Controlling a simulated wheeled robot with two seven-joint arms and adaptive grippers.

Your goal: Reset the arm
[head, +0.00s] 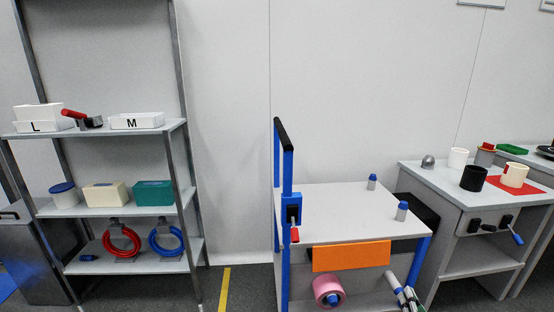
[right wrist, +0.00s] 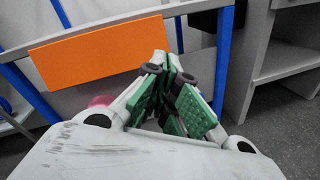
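My right gripper (head: 405,292) shows at the bottom of the head view, low in front of the blue-framed workbench (head: 345,205), near its right front leg. In the right wrist view its green-padded fingers (right wrist: 168,88) come together with nothing visible between them. It looks shut and empty. The orange panel (head: 351,256) on the bench front lies to its left in the head view; it also shows in the right wrist view (right wrist: 98,52). My left arm and gripper are not in view.
A pink roll (head: 328,291) hangs under the panel. Two blue-capped grey cylinders (head: 402,211) stand on the bench. A grey cabinet (head: 450,181) with cups and a red mat (head: 513,184) is at right. A shelf rack (head: 160,128) with trays and boxes is at left. Floor between rack and bench is clear.

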